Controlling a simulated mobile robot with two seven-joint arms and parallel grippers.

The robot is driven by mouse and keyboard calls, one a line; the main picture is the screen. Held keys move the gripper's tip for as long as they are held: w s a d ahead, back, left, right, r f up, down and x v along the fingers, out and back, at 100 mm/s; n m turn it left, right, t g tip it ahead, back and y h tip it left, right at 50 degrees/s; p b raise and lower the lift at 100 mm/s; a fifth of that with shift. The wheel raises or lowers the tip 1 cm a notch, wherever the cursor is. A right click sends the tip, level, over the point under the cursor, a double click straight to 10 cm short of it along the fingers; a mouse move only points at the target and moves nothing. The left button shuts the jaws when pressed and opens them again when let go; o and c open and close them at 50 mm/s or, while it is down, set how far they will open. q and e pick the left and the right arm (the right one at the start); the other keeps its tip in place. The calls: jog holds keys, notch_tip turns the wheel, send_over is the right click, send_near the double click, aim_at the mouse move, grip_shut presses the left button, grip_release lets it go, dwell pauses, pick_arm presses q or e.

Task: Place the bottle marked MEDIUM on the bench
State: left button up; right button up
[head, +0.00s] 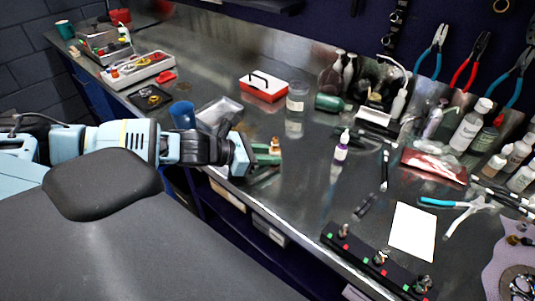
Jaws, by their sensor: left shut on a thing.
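My left gripper (264,160) reaches in from the left, just over the bench's front edge. It is shut on a small green thing with an orange-brown top (275,146), which looks like a bottle; the fingers hide much of it, and I cannot read any marking. I cannot tell whether it touches the bench (305,200). A small white-capped bottle with a purple label (341,150) stands upright on the bench to the right of the gripper. Its lettering is too small to read. My right gripper is not in view.
A blue cup (182,114) and a metal tray (219,110) are behind my left wrist. A clear jar (297,98) and red-and-white box (263,87) stand farther back. A black rail (375,262) and white sheet (413,230) lie front right. Bare bench lies between gripper and purple-labelled bottle.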

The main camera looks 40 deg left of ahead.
pick_arm(q)
jog(key=shift+f, duration=0.1)
jog(key=shift+f, duration=0.1)
jog(key=o, duration=0.8)
